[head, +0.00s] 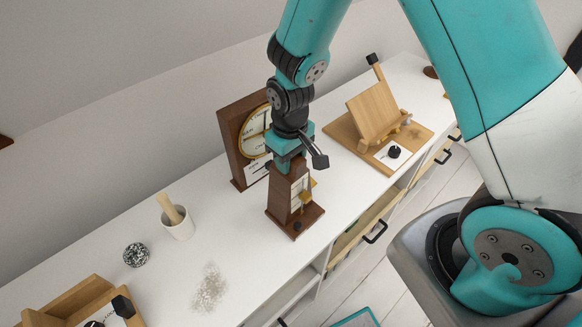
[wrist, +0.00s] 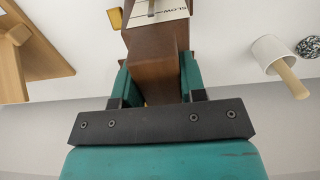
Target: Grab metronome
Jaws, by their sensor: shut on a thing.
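The metronome (head: 281,195) is a dark brown wooden tapered case on a wider base, with a pale scale face. It stands upright on the white desk top, near the front edge, in the head view. My gripper (head: 290,161) comes down from above and is shut on its upper part. In the wrist view the metronome (wrist: 152,52) lies between the two teal fingers of my gripper (wrist: 156,82), one on each side. The fingers hide part of its top. I cannot tell whether its base is lifted off the desk.
A brown clock (head: 232,145) stands close behind the metronome. A wooden stand (head: 372,112) is to the right. A white cup with a pestle (head: 178,226), a speckled ball (head: 136,254) and a clear granular patch (head: 209,289) lie left. An open drawer (head: 352,236) is below the front edge.

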